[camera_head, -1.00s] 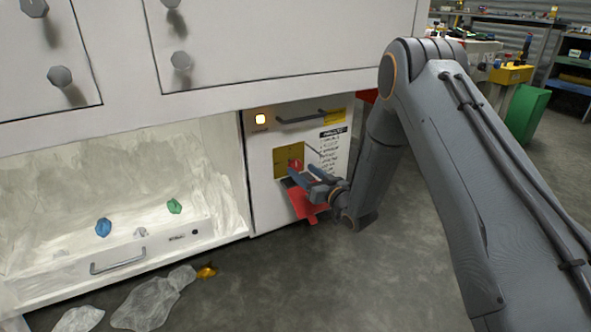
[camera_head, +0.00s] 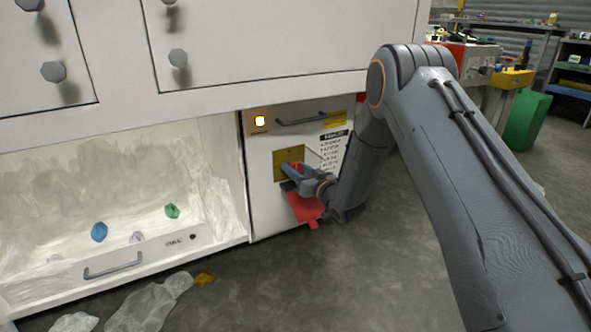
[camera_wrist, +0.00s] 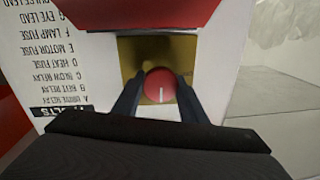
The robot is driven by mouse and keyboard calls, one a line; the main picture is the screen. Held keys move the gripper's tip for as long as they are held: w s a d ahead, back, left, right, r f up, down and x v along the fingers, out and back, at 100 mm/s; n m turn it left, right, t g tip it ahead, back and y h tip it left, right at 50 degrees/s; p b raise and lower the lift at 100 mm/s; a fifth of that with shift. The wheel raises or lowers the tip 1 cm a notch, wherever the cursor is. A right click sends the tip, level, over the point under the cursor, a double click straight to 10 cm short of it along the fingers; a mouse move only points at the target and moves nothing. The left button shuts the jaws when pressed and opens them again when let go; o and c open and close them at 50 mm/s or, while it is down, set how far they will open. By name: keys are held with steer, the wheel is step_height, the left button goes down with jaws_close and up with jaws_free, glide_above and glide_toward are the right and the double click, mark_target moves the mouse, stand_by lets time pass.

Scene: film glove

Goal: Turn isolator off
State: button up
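The isolator knob (camera_wrist: 160,85) is a round red dial with a pale line, on a yellow plate (camera_wrist: 130,58) on the white cabinet front. In the wrist view the pale line runs straight up and down in the picture. My gripper (camera_wrist: 157,95) has its two dark fingers on either side of the knob, with space between them; I cannot tell whether they touch it. In the head view my gripper (camera_head: 288,177) is at the yellow plate (camera_head: 284,160) and hides most of the knob.
A red flap (camera_head: 304,208) hangs below the plate, close to my gripper; red also shows in the wrist view (camera_wrist: 150,12). A dark handle (camera_head: 302,120) and a printed label (camera_head: 333,150) are nearby. An open white bay (camera_head: 90,180) lies left. Plastic bags (camera_head: 150,305) lie on the floor.

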steer(key=shift+n+p, duration=0.3)
steer(key=shift+p, duration=0.05)
steer(key=n+p, duration=0.3)
steer(key=shift+s+r+n, duration=0.1)
steer(key=shift+n, duration=0.3)
steer(key=n+p, duration=0.3)
steer(key=n, duration=0.1)
steer(key=shift+h, duration=0.4)
steer(key=n+p, duration=0.2)
steer(key=n, duration=0.2)
steer(key=shift+a+h, duration=0.1)
steer(key=shift+h, duration=0.2)
steer(key=shift+f+n+p, duration=0.15)
steer(key=shift+n+p, duration=0.5)
steer(key=shift+n, duration=0.45)
steer(key=shift+f+n+p, duration=0.1)
steer(key=shift+n+p, duration=0.5)
steer(key=shift+n, duration=0.5)
steer(key=o, duration=1.1)
steer(key=shift+c, duration=0.2)
